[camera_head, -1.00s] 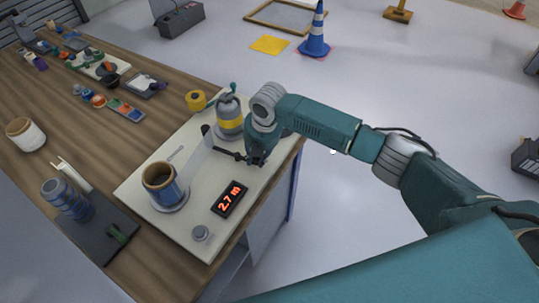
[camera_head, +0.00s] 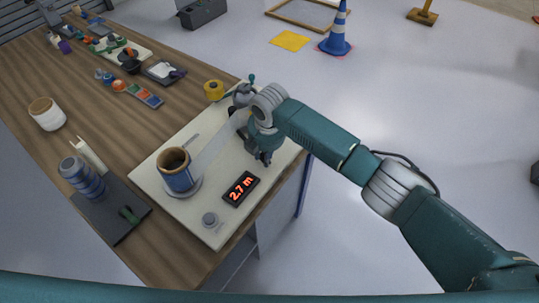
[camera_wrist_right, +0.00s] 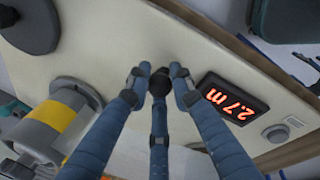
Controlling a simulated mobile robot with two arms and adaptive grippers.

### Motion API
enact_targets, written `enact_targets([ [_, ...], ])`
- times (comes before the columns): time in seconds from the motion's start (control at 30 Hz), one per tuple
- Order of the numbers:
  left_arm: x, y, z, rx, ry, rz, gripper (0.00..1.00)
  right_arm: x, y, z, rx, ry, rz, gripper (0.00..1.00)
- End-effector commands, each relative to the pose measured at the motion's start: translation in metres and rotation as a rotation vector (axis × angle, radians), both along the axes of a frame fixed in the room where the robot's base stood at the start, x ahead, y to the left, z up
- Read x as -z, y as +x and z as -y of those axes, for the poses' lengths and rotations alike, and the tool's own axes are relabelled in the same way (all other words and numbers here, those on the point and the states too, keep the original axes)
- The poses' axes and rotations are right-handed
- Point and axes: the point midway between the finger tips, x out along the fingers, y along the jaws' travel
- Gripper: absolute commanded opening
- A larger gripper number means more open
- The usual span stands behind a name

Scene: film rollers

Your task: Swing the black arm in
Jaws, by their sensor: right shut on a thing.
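The black arm shows in the right wrist view as a dark rounded end (camera_wrist_right: 159,80) between my fingertips; the rest of it is hidden. My right gripper (camera_head: 265,158) is over the pale board, between the rollers and the readout. It also shows in the wrist view (camera_wrist_right: 158,84), its blue fingers closed around that dark end. A translucent film strip (camera_head: 212,149) runs from the blue roller (camera_head: 177,178) toward the grey roller with a yellow band (camera_wrist_right: 60,115). The black readout (camera_head: 241,188) shows 2.7 m in red. My left gripper is out of view.
The pale board (camera_head: 150,182) lies at the wooden table's right edge. A small grey knob (camera_head: 210,219) is at its front corner. A yellow roll (camera_head: 213,90) stands behind. A dark tray (camera_head: 110,213) with a blue ribbed part (camera_head: 82,178) is at left. Open floor lies right.

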Motion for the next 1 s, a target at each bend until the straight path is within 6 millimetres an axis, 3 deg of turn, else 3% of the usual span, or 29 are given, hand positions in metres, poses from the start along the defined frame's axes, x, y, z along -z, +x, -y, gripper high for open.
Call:
enact_targets([
  [0.23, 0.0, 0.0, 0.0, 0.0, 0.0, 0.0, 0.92, 0.0, -0.001, -0.001, 0.001, 0.004, -0.002, 0.0],
  [0.27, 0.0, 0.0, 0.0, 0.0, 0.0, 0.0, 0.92, 0.0, -0.001, -0.001, 0.001, 0.004, -0.002, 0.24],
  [0.37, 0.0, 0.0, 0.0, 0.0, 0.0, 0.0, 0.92, 0.0, -0.001, -0.001, 0.0, 0.004, -0.001, 0.41],
  [0.73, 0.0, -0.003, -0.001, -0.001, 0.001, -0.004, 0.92, -0.006, -0.001, -0.001, -0.002, 0.004, 0.001, 0.41],
  [1.0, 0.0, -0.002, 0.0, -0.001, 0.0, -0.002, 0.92, -0.056, -0.009, 0.002, -0.003, 0.005, 0.003, 0.41],
])
